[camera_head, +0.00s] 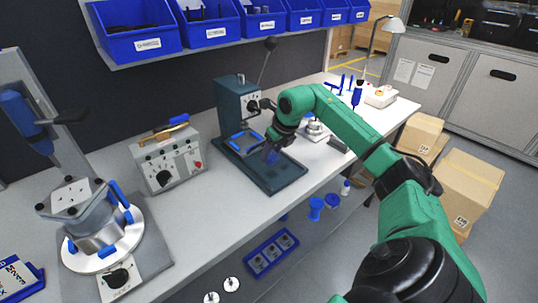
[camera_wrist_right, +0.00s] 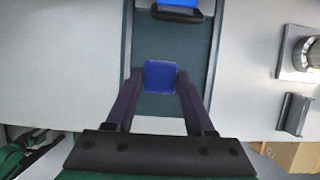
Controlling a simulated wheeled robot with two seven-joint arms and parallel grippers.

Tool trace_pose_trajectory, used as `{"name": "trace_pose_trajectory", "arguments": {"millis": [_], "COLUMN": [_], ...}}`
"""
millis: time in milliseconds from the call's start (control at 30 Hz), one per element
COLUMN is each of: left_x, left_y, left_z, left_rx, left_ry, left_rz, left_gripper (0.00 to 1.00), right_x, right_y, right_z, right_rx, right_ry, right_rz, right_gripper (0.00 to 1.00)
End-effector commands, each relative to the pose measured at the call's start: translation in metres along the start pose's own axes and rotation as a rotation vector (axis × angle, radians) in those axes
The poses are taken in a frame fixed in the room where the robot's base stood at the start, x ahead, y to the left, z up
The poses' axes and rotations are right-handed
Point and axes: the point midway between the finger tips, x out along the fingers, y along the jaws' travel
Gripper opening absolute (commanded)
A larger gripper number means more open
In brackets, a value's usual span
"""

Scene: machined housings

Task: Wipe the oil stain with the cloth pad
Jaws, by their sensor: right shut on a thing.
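My right gripper (camera_head: 272,148) reaches in from the right over the dark green base plate (camera_head: 291,172) of a bench press. In the wrist view the right gripper (camera_wrist_right: 157,78) has its two dark fingers on either side of a small blue square, the cloth pad (camera_wrist_right: 162,76), and is shut on it. The pad is over the same plate (camera_wrist_right: 160,112); whether it touches the plate I cannot tell. In the head view the pad is mostly hidden by the fingers. I can make out no oil stain in either view. My left gripper is not in view.
The press column (camera_head: 231,98) with its lever stands behind the gripper. A grey control box (camera_head: 168,160) is to its left, and a round fixture (camera_head: 104,243) at the front left. Blue bins (camera_head: 139,43) hang above. The bench between box and fixture is partly clear.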

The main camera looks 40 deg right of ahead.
Motion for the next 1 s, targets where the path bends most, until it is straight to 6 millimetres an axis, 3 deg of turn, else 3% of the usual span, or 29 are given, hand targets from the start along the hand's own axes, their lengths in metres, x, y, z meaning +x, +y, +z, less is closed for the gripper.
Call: {"name": "trace_pose_trajectory", "arguments": {"millis": [433,1000], "left_x": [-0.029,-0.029], "left_y": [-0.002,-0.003], "left_z": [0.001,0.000], "left_rx": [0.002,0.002], "left_ry": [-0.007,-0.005], "left_rz": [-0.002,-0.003], "left_gripper": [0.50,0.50], "right_x": [-0.040,-0.042], "right_y": [-0.008,-0.009], "right_z": [0.011,0.011], "right_rx": [-0.001,-0.001], "right_ry": [0.000,0.000], "right_rz": [0.001,0.002], "right_gripper": [0.09,0.09]}}
